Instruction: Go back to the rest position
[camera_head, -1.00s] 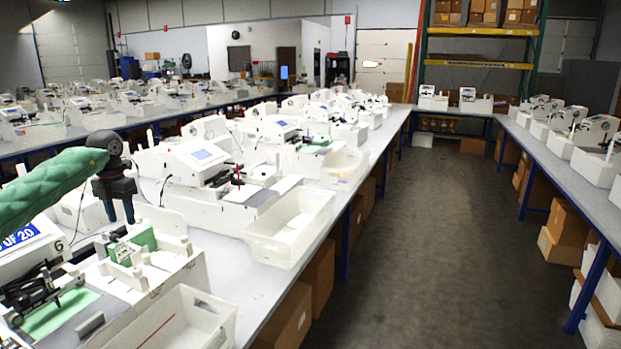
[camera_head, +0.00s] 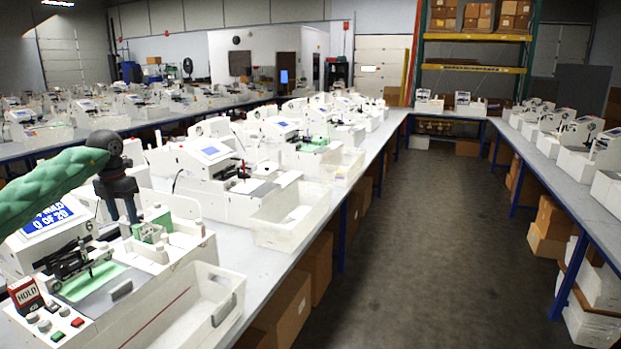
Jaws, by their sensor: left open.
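My left arm, in a green sleeve, comes in from the left edge. My left gripper (camera_head: 131,215) is dark, points down and is open, with nothing seen between its fingers. My right gripper is not in view.
A white bin (camera_head: 222,322) with a red line inside stands at the near table edge. Another white bin (camera_head: 292,216) and several more plotters (camera_head: 212,165) line the table. The aisle floor (camera_head: 430,230) is clear.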

